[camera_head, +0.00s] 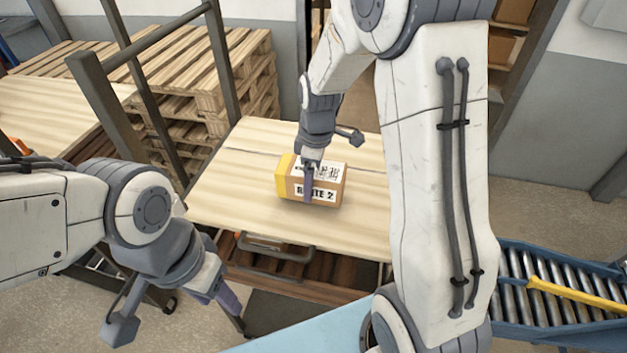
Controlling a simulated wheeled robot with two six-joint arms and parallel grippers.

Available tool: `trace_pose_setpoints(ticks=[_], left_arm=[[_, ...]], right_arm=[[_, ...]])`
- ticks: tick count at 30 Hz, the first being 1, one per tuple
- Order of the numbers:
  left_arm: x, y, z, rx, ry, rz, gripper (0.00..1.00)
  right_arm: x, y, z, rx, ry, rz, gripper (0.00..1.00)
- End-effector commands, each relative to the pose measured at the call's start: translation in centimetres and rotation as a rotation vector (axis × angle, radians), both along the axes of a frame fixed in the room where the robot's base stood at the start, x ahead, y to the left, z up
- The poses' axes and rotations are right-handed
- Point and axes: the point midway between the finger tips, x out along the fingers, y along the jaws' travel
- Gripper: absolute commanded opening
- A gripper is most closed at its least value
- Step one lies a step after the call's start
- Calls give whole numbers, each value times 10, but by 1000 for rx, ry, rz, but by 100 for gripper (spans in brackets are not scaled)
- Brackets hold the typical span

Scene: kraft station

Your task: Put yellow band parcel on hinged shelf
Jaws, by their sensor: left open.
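The yellow band parcel (330,182) is a small brown box with a yellow band at its left end and a white "ROUTE 2" label. It appears to rest on a pale wooden board (235,190), which may be the hinged shelf; no hinge shows clearly. My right gripper (309,180) points down over the parcel, one finger against or in front of its near side. The other finger is hidden, so its grip is unclear. My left gripper (226,298) is open and empty at lower left, below and apart from the board.
Stacked wooden pallets (215,75) stand behind the board. A dark metal frame (105,105) rises at its left. A roller conveyor (560,300) with a yellow bar lies at lower right. A grey handle (275,246) sits under the board's front edge. The board around the parcel is clear.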

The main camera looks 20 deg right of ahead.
Motion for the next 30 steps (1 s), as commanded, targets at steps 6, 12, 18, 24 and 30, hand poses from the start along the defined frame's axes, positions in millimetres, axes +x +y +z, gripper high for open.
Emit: trace_pose_setpoints(ticks=[6, 12, 18, 24, 30], left_arm=[[0, 0, 12, 0, 0, 1, 50], [0, 0, 10, 0, 0, 1, 50], [0, 0, 8, 0, 0, 1, 50], [0, 0, 8, 0, 0, 0, 50], [0, 0, 7, 0, 0, 1, 50]], right_arm=[[0, -1, -21, 0, 0, -3, 9], [0, -2, -22, 0, -2, -2, 9], [0, -2, -25, 0, 0, -2, 100], [-1, -2, -25, 0, 0, -2, 100], [0, -2, -15, 0, -3, -2, 100]])
